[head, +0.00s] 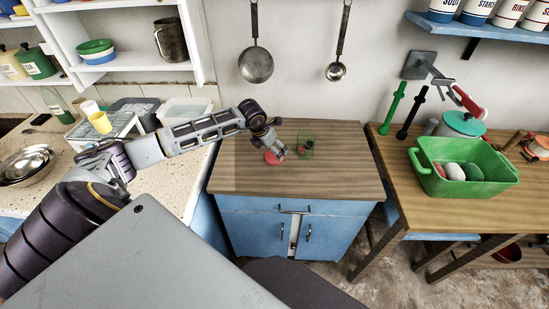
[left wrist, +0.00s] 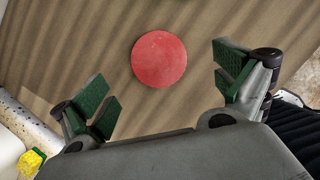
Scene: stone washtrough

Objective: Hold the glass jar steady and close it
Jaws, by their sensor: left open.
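A red round lid (head: 271,158) lies flat on the wooden top of the blue cabinet. In the left wrist view the red lid (left wrist: 159,59) shows as a plain disc on the wood. A small greenish see-through glass jar (head: 306,147) stands just right of it; its top looks open, but it is too small to be sure. My left gripper (head: 278,152) is low over the cabinet top, close to the lid and left of the jar. In the left wrist view its green-padded fingers (left wrist: 165,87) are spread wide, with nothing between them. My right gripper is not seen.
The blue cabinet (head: 325,182) has bare wood around the jar. A speckled counter (head: 170,203) with bowls and tubs stands left. A table at right carries a green basin (head: 465,184). A ladle (head: 256,65) hangs on the back wall.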

